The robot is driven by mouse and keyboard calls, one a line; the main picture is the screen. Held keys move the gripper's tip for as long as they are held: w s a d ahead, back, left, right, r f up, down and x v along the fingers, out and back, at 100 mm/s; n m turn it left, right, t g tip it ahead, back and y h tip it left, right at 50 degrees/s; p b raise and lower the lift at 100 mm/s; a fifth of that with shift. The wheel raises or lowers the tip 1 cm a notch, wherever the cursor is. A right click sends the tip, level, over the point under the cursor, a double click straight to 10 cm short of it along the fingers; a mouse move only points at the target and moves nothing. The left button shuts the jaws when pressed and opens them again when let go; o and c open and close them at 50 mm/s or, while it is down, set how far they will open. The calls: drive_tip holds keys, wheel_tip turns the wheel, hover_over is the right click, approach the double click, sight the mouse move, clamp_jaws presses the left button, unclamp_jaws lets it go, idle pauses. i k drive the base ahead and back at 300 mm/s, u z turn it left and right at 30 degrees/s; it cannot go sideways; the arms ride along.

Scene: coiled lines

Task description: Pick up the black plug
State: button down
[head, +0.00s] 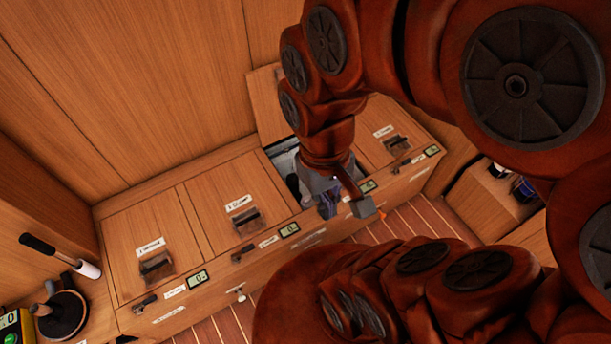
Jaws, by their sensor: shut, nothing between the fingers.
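My gripper (343,203) is shut and empty. It hangs at the front edge of an open compartment (278,149) in the wooden locker bench. A dark rounded thing (293,186) shows inside this compartment, just left of the gripper. I cannot tell whether it is the black plug. My arm and gripper hide much of the compartment's inside. No other thing in view can be made out clearly as the plug.
The bench has closed lids on both sides, with dark handles (246,219) and small displays (289,230). The raised lid (266,103) leans behind the open compartment. A dark round base (61,315) stands at the lower left. Striped floor (420,218) lies in front.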

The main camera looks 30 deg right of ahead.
sight(292, 178)
drive_tip(key=z, duration=0.45)
drive_tip(key=k, duration=0.5)
drive_tip(key=z, duration=1.15)
drive_tip(key=i, duration=0.95)
drive_tip(key=u, duration=2.45)
